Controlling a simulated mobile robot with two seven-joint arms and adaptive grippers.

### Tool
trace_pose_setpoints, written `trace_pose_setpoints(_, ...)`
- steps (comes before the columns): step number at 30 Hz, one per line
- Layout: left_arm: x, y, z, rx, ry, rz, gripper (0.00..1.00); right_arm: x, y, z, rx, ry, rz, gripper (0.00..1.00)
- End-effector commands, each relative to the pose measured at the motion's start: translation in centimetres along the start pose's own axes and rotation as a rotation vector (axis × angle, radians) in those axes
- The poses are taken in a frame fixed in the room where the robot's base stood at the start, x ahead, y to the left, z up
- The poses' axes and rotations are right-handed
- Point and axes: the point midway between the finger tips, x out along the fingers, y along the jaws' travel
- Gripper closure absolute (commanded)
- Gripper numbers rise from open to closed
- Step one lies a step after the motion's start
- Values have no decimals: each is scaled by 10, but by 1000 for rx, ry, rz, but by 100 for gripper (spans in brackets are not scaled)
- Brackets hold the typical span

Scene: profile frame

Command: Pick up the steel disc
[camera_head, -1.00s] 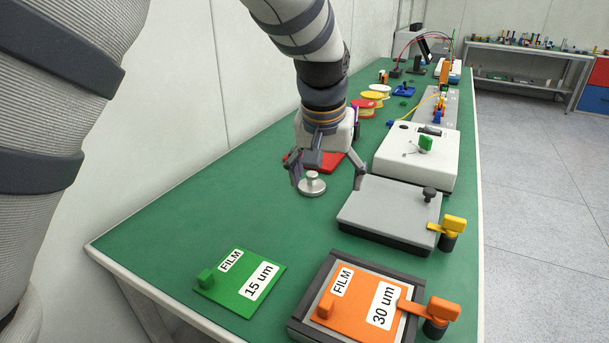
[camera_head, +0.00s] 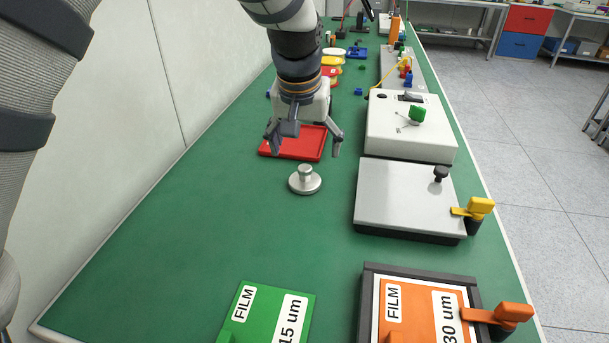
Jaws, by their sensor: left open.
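The steel disc (camera_head: 305,185) is a round silver disc with a raised knob on top. It lies on the green bench top (camera_head: 200,230), left of a grey plate. My left gripper (camera_head: 304,147) is open and empty. Its spread fingers point down over the red tray (camera_head: 312,141), just behind the disc in the picture and apart from it. My right gripper is not in view.
A grey plate block (camera_head: 405,195) with a yellow clamp (camera_head: 480,207) stands right of the disc. A white box (camera_head: 405,130) with a green knob is behind it. Green (camera_head: 265,312) and orange film plates (camera_head: 412,318) lie in front. Bench left of the disc is clear.

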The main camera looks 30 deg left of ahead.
Motion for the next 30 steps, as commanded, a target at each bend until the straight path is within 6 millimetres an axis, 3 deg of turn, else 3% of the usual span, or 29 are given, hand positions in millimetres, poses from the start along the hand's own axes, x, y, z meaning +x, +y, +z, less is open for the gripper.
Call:
trace_pose_setpoints(1,20,0,3,1,-14,-3,18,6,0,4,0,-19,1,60)
trace_pose_setpoints(3,33,-1,2,1,-12,-3,18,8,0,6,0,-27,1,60)
trace_pose_setpoints(11,59,-4,0,-1,-8,-2,18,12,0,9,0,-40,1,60)
trace_pose_setpoints(16,93,-8,-1,0,-10,-2,18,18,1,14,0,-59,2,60)
trace_pose_setpoints(23,94,-8,-4,-1,-2,0,18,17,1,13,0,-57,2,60)
trace_pose_setpoints(30,94,-8,-3,0,-2,-1,73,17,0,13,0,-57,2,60)
